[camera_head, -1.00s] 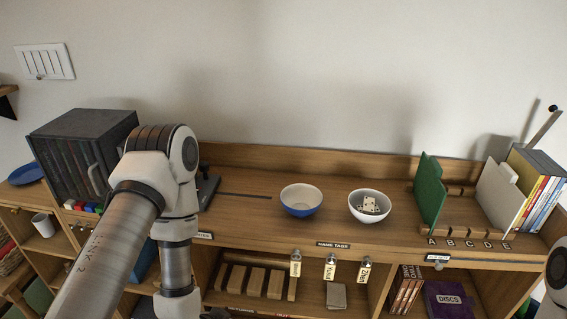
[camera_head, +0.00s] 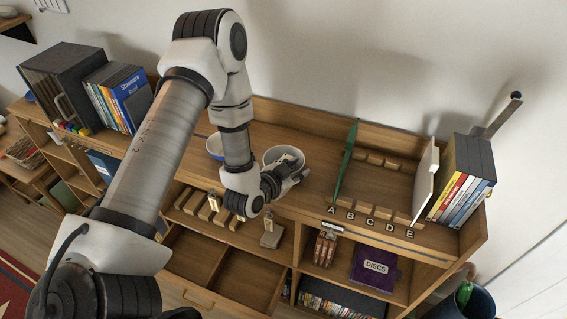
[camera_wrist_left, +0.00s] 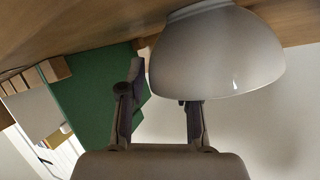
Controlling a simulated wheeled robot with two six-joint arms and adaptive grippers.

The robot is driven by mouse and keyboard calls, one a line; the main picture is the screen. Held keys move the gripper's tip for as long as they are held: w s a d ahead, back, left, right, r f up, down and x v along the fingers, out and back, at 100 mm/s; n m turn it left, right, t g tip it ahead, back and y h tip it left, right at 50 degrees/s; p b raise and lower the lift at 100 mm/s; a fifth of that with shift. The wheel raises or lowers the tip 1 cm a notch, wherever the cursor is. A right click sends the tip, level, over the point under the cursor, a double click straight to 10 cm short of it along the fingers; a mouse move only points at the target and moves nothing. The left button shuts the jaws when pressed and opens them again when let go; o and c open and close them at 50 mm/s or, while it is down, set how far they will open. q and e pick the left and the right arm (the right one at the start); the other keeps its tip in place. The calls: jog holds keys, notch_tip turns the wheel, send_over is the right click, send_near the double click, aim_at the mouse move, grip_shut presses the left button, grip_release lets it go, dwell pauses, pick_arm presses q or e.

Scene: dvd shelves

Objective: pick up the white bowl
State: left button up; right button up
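The white bowl (camera_head: 272,152) stands upright on the shelf top, with small pale pieces in it. My left gripper (camera_head: 298,178) is at its front right side and covers part of it. In the left wrist view the bowl (camera_wrist_left: 215,55) fills the upper middle, rim downward in that picture. The left gripper's two fingers (camera_wrist_left: 158,98) are apart. One finger is beside the bowl, and the other's tip is hidden behind the rim. I cannot tell whether either touches it. My right gripper is not in view.
A blue bowl (camera_head: 214,147) stands just left, partly behind my left arm. A green divider (camera_head: 346,160) stands close on the right, with lettered slots, a white divider (camera_head: 425,180) and several cases (camera_head: 465,185) beyond. Open compartments (camera_head: 245,275) lie below.

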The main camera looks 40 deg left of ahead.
pick_arm(q)
jog(key=shift+s+d+r, duration=0.2)
jog(key=shift+d, duration=0.15)
grip_shut()
jog(key=shift+a, duration=0.15)
